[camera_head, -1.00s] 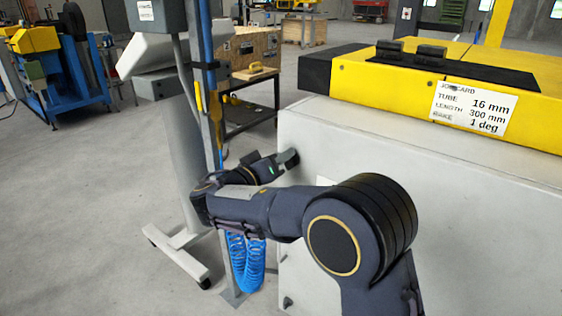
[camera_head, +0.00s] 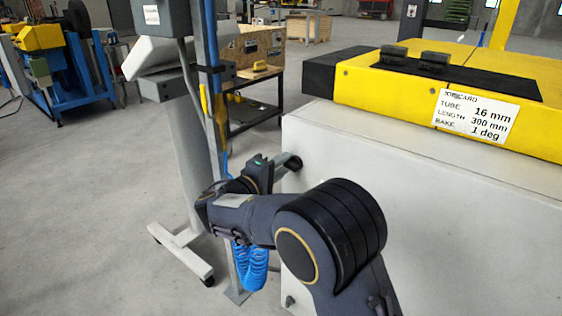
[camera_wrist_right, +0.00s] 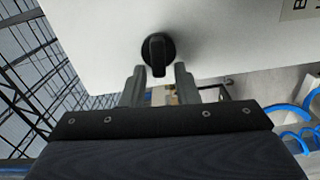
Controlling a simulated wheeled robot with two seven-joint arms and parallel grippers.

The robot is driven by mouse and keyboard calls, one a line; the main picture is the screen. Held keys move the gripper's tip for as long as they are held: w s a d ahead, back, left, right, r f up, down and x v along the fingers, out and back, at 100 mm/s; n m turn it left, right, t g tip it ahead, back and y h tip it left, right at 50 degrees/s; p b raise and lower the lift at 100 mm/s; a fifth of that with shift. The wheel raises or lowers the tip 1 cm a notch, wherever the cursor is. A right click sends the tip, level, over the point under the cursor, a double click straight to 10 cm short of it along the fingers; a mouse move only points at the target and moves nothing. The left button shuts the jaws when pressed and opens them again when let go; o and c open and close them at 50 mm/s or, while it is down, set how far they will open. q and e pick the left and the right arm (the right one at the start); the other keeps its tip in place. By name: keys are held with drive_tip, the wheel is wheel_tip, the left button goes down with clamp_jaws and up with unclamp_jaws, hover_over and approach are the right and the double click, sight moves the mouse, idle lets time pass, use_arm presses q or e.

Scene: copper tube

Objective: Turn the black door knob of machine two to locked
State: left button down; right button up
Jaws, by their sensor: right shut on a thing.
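The black door knob (camera_wrist_right: 157,55) is on the pale cabinet face in the right wrist view. Its round base sits flat on the panel, and its lever points down in that picture. My right gripper (camera_wrist_right: 160,72) has a finger on each side of the lever and is shut on it near its tips. In the head view my right gripper (camera_head: 278,168) is at the left side of the white machine cabinet (camera_head: 400,180); the knob is hard to make out there. My left gripper is not in view.
A yellow machine top (camera_head: 400,95) with a job card (camera_head: 475,114) sits on the cabinet. A grey post with a blue coiled hose (camera_head: 249,268) and a wheeled stand (camera_head: 185,255) are close left of my right arm. Open floor lies further left.

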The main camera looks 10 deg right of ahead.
drive_tip(key=shift+d+f+n, duration=0.1)
drive_tip(key=shift+f+n, duration=0.05)
drive_tip(key=shift+n, duration=0.35)
drive_tip(key=shift+f, duration=0.1)
drive_tip(key=o, duration=0.6)
drive_tip(key=shift+o, duration=0.2)
drive_tip(key=v, duration=0.7)
drive_tip(key=shift+s+a, duration=0.3)
drive_tip(key=shift+d, duration=0.1)
